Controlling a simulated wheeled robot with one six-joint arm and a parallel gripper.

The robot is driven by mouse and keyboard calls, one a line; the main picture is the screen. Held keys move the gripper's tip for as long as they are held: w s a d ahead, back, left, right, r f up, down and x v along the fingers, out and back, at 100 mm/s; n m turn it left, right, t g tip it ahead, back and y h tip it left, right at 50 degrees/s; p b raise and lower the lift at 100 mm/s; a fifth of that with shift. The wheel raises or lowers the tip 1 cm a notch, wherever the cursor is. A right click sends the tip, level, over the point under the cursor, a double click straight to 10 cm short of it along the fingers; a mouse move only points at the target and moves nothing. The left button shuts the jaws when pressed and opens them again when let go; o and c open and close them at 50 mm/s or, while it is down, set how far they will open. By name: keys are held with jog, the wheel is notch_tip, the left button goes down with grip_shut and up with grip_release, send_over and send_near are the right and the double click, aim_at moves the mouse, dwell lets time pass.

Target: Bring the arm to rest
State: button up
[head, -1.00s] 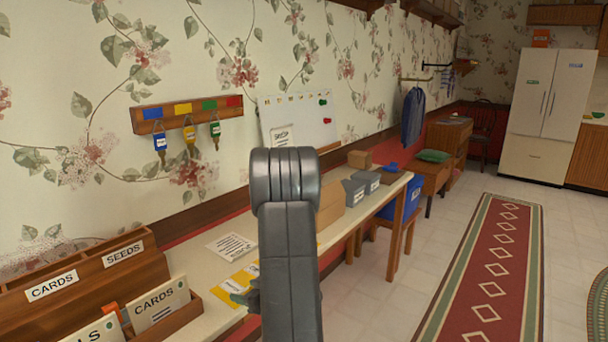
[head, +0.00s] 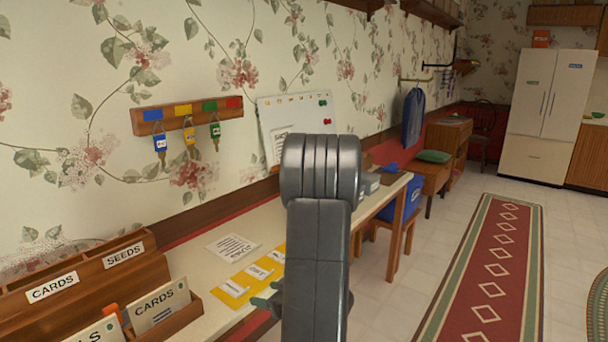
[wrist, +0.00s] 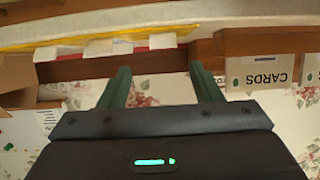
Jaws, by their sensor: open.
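My arm stands in front of the long table (head: 205,263) in the head view and hides part of it. My gripper (wrist: 160,82) shows in the wrist view with its two dark green fingers apart and nothing between them. In the head view only a small green piece of the gripper shows at the left of my arm, by the yellow strip (head: 236,289). The wrist view looks at the scene upside down, with the yellow strip along its top edge.
A wooden sorter (head: 78,267) marked CARDS and SEEDS stands at the table's left end. Key hooks (head: 187,115) and a whiteboard (head: 296,112) are on the wall. The tiled floor and red runner (head: 484,270) at right are clear.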

send_near(245, 291)
jog(key=x, duration=0.8)
jog(key=shift+w+a+f, duration=0.1)
jog(key=shift+a, duration=0.25)
jog(key=shift+d+b, duration=0.1)
jog(key=shift+b, duration=0.2)
